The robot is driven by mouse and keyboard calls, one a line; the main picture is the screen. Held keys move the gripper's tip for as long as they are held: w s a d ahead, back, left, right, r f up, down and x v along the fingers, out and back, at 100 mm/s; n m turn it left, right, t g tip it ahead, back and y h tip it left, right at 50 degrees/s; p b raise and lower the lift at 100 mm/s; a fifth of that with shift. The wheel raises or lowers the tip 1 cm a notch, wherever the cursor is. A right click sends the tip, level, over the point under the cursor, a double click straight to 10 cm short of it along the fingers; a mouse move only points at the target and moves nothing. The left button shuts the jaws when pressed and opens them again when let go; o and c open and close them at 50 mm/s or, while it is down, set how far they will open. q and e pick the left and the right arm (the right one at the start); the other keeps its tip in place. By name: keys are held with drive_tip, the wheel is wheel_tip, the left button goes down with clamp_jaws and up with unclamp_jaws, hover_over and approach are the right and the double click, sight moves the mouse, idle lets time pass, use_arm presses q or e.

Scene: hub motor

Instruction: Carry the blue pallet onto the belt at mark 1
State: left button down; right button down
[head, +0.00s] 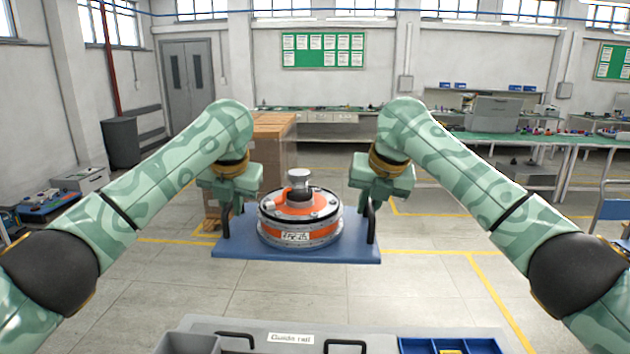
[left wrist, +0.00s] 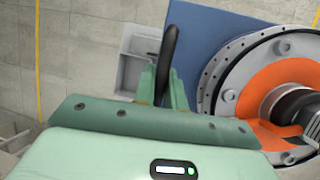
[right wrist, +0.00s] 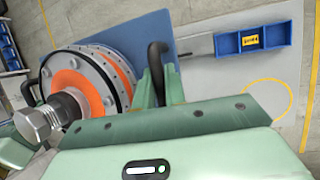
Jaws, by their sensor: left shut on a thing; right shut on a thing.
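The blue pallet (head: 295,250) is a flat board with a dark upright handle at each side. It carries an orange and grey hub motor (head: 300,216) with a shaft pointing up. My left gripper (head: 228,205) is shut on the pallet's left handle, which also shows in the left wrist view (left wrist: 168,55). My right gripper (head: 370,205) is shut on the right handle, seen in the right wrist view (right wrist: 157,65). The pallet looks level and held above the floor. The belt and mark 1 are not identifiable in these views.
Close in front is a grey surface (head: 245,325) with a "Guide rail" label, dark handles and a blue bin (head: 450,345) at right. Behind the pallet stands a stack of brown boxes (head: 272,135). Green-topped benches (head: 500,137) line the right. Open floor with yellow lines lies around.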

use_arm(q)
drive_tip(key=shift+w+r, duration=0.1)
drive_tip(key=shift+r, duration=0.25)
use_arm(e)
drive_tip(key=shift+w+r, duration=0.1)
drive_tip(key=shift+r, duration=0.25)
